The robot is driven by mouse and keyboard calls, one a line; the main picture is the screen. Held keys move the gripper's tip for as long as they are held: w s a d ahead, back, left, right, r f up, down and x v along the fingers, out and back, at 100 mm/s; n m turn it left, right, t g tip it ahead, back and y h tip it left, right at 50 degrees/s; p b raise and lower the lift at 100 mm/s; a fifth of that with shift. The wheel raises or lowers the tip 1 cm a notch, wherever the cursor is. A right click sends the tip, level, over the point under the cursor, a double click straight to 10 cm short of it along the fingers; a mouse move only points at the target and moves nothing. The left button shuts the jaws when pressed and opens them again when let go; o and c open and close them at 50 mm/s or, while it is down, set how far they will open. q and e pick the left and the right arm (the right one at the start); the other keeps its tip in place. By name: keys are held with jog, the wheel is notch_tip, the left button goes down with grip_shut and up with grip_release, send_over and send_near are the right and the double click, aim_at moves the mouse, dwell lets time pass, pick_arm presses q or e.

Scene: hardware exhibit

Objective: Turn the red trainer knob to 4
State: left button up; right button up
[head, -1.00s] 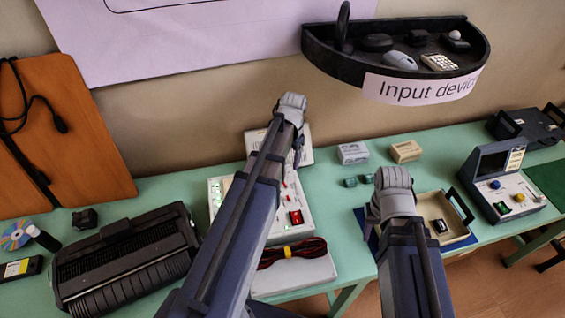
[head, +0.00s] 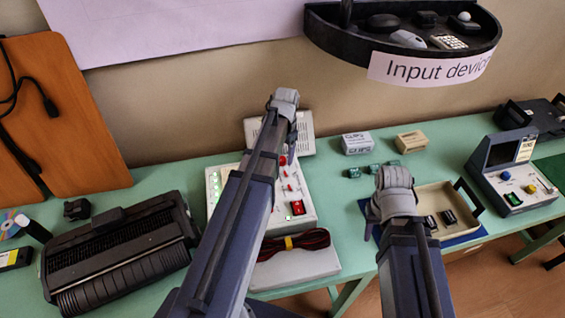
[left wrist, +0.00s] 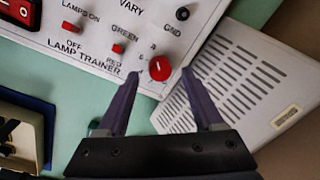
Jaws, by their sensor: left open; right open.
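The red trainer knob (left wrist: 160,68) is a round red dial on the white lamp trainer panel (left wrist: 95,25), seen in the left wrist view. It has a small white mark; numbers beside it are too small to read surely. My left gripper (left wrist: 160,76) is open, with one fingertip on each side of the knob; I cannot tell whether either touches it. In the head view the lamp trainer (head: 300,208) lies on the green table, partly hidden by my left arm, with the left gripper (head: 292,138) over its back part. My right gripper (head: 370,222) is open, mostly hidden, near the tray.
A grey vented box (head: 303,128) stands behind the trainer. A beige tray (head: 432,198) with small black parts is to the right. A grey box with a coiled cable (head: 295,268) lies in front. The input-device shelf (head: 345,38) overhangs at the back.

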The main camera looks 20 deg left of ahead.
pick_arm(q)
jog(key=shift+f+b, duration=0.45)
jog(key=shift+f, duration=0.45)
jog(key=shift+r, duration=0.1)
grip_shut()
